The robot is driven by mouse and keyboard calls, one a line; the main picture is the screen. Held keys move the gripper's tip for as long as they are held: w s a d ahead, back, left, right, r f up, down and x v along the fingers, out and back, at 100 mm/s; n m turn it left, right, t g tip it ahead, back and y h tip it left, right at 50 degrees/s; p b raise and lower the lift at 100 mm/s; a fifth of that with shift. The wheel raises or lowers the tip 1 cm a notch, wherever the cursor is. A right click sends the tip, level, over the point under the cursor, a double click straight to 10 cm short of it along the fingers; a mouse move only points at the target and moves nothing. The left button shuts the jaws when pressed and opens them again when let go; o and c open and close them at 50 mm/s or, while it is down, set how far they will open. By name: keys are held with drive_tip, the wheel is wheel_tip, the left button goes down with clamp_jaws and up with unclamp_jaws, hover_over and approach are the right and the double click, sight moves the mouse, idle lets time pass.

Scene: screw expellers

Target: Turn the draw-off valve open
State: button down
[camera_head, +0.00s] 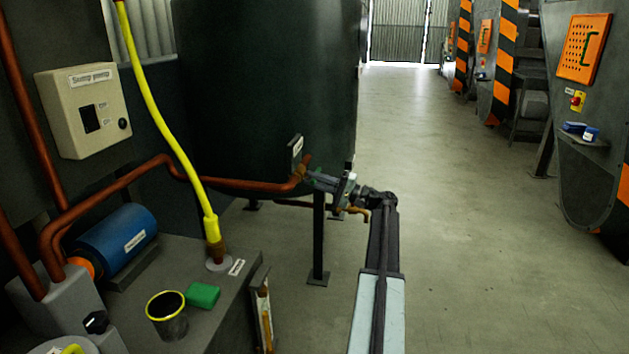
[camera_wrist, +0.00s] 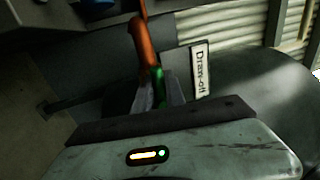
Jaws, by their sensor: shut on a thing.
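The draw-off valve sits at the end of a copper pipe (camera_head: 240,185) at the lower side of a big dark tank (camera_head: 270,90). Its green handle (camera_wrist: 159,84) shows in the wrist view between my gripper's fingers. My gripper (camera_head: 314,178) is shut on this handle; in the wrist view my gripper (camera_wrist: 160,95) covers the handle's lower part. A copper pipe end (camera_wrist: 143,45) rises just beyond the handle. A white label reading "Draw-off" (camera_wrist: 201,68) stands right of the handle. The valve body is mostly hidden, and I cannot tell the handle's exact angle.
A bench at the left holds a black cup with a yellow rim (camera_head: 168,316), a green block (camera_head: 203,295) and a blue motor (camera_head: 116,245). A yellow hose (camera_head: 160,120) hangs above it. A dark post (camera_head: 319,240) stands below the valve. The floor (camera_head: 460,220) at the right is clear.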

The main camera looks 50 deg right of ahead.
drive_tip(key=c, duration=1.4)
unclamp_jaws()
drive_tip(key=b+v, duration=0.2)
drive_tip(key=v, duration=0.6)
